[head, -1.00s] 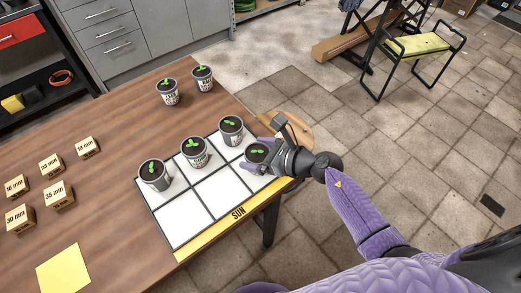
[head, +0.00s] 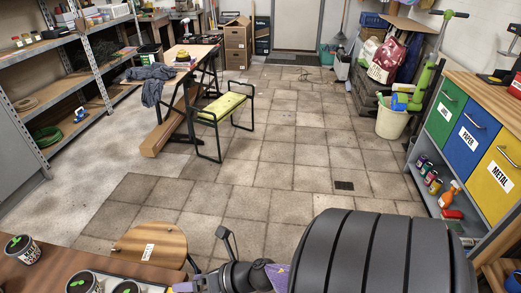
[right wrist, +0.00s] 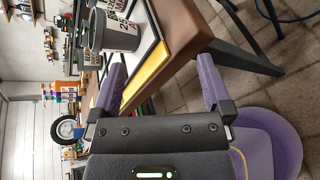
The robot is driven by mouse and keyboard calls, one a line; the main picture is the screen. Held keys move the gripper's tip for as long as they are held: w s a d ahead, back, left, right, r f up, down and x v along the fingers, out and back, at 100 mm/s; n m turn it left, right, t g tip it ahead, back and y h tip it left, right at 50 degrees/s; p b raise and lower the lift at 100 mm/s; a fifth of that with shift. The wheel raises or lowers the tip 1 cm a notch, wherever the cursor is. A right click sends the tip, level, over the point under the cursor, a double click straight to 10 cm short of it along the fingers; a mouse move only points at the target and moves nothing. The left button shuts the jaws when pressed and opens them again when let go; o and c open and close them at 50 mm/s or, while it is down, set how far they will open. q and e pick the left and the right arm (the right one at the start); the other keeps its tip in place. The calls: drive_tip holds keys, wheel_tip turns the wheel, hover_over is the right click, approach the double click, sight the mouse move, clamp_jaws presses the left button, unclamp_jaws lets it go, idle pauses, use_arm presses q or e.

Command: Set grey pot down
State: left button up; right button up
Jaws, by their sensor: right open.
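The grey pot nearest my right gripper shows its rim and dark soil with a green sprout (head: 127,287) at the bottom edge of the head view, where the rest is cut off. In the right wrist view a grey pot (right wrist: 120,38) stands upright on the white mat (right wrist: 146,38), just past one finger and outside the gap. My right gripper (right wrist: 163,72) is open and empty, its purple fingers wide apart at the mat's yellow edge. In the head view its purple finger (head: 185,287) is beside the pot. My left gripper is not in view.
Other potted seedlings stand close by, one on the mat (head: 83,283) and one on the brown table (head: 60,271). A round wooden stool (head: 150,246) is just beyond the table. Colored bins (head: 466,143) line the right; the tiled floor between is open.

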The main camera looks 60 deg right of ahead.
drive_tip(key=s+f+m+g+h, duration=0.55)
drive_tip(key=s+f+m, duration=0.75)
drive_tip(key=f+m, duration=0.45)
drive_tip(key=s+a+f+m+g, duration=0.1)
drive_tip(key=s+f+m+g, duration=0.1)
drive_tip(key=s+m, duration=0.3)
drive_tip(key=s+a+f+m+g, duration=0.2)
drive_tip(key=s+m+g, duration=0.2)
drive_tip(key=s, duration=0.7)
drive_tip(key=shift+s+a+f+m, duration=0.25)
drive_tip(key=shift+f+m, duration=0.15)
drive_tip(key=shift+m, duration=0.25)
